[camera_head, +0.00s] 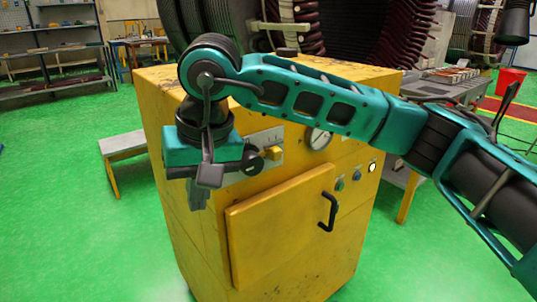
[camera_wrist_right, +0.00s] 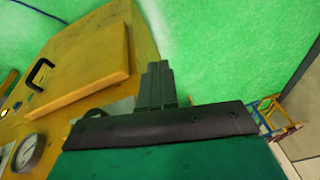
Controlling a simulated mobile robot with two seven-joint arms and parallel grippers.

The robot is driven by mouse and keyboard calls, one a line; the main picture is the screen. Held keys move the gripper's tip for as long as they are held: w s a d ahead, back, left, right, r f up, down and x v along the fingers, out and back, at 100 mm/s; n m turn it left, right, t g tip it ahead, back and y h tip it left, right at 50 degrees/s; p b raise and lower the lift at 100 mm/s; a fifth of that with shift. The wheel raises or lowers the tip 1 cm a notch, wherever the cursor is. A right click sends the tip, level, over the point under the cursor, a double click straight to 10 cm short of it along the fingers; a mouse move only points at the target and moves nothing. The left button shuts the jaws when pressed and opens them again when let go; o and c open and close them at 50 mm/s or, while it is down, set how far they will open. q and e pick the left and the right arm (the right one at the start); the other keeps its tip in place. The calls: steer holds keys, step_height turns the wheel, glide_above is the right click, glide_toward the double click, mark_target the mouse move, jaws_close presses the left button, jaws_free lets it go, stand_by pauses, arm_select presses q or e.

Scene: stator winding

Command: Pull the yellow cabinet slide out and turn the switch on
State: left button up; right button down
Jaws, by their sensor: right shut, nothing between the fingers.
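The yellow cabinet (camera_head: 200,268) stands in the middle of the head view. A grey plate (camera_head: 262,140) on its front carries a small yellow slide knob (camera_head: 271,153). Three small round controls, one of them a white one (camera_head: 373,167), sit in a row to the right, below a dial gauge (camera_head: 318,137). I cannot tell which is the switch or its setting. My right gripper (camera_head: 198,207) points down at the cabinet's left front, left of the knob and empty. Its closed fingers show in the right wrist view (camera_wrist_right: 158,82). My left gripper is not in view.
A cabinet door (camera_head: 275,225) with a black handle (camera_head: 329,211) sits below the controls. My right arm crosses in front of the cabinet top. A small bench (camera_head: 122,143) stands to the left. A red bucket (camera_head: 510,79) is far right.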

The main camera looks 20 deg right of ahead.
steer(key=w+d+r+n+t+h+b, duration=0.1)
steer(key=w+d+r+t+h, duration=0.3)
steer(key=d+r+h, duration=0.2)
steer(key=d+r, duration=0.2)
steer(key=d, duration=0.2)
steer(key=shift+w+d+r, duration=0.25)
steer(key=shift+w+r, duration=0.05)
steer(key=b, duration=0.2)
glide_toward(270, 160)
steer(key=x, duration=0.4)
steer(key=shift+w+d+f, duration=0.1)
steer(key=shift+w+f, duration=0.05)
steer(key=shift+f, duration=0.05)
